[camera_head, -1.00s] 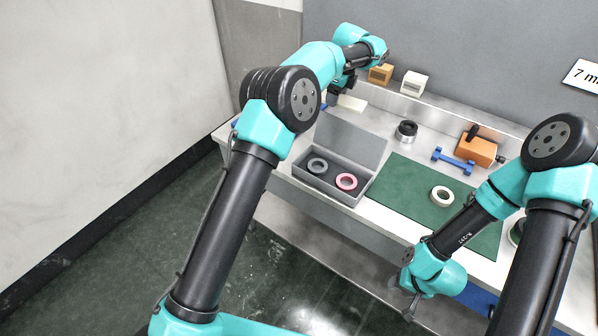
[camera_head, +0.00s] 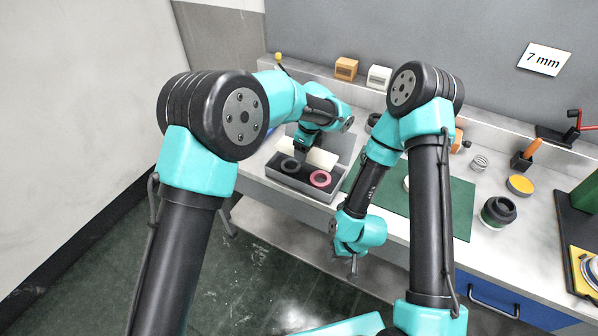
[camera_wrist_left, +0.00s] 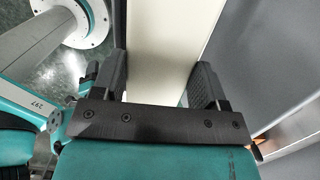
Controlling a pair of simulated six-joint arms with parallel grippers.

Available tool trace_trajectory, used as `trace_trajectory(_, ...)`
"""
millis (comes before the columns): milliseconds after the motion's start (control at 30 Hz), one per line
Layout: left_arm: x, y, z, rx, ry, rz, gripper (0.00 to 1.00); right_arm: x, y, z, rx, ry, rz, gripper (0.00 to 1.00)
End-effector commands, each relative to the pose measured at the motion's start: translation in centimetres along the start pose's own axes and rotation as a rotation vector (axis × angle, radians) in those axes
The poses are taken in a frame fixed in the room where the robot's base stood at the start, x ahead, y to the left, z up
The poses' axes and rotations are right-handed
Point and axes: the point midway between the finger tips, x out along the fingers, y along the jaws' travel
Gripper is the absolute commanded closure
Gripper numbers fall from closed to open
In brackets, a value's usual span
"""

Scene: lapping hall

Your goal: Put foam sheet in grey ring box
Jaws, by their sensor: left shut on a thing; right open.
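The grey ring box (camera_head: 298,189) stands open on the bench, left of the green mat. A dark grey ring (camera_head: 289,166) and a pink ring (camera_head: 320,178) lie in it. My left gripper (camera_head: 302,146) is shut on the cream foam sheet (camera_head: 322,158) and holds it at the box, behind the rings. I cannot tell whether the sheet touches the box. In the left wrist view the sheet (camera_wrist_left: 160,40) passes between the two fingers of that gripper (camera_wrist_left: 160,75). My right gripper (camera_head: 354,266) is open and empty in front of the bench, pointing down.
The green mat (camera_head: 455,205) lies right of the box, partly behind my right arm. A black jar (camera_head: 498,211), a yellow disc (camera_head: 520,184) and a coil spring (camera_head: 480,162) stand farther right. Orange and white blocks (camera_head: 379,77) sit on the back ledge.

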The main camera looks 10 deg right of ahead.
Motion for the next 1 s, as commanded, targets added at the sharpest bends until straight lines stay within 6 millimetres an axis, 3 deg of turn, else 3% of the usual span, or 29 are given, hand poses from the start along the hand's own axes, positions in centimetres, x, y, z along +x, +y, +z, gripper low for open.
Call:
trace_trajectory(333,0.4,0.0,0.0,0.000,0.000,0.000,0.55,0.0,0.0,0.0,0.000,0.000,0.000,0.57)
trace_trajectory(633,3.8,0.0,-0.5,0.000,0.000,0.001,0.55,0.0,0.0,0.0,0.000,0.000,0.000,0.57)
trace_trajectory(1000,4.3,0.0,-0.5,0.000,0.000,0.000,0.55,0.0,0.0,0.0,0.000,0.000,0.000,0.57)
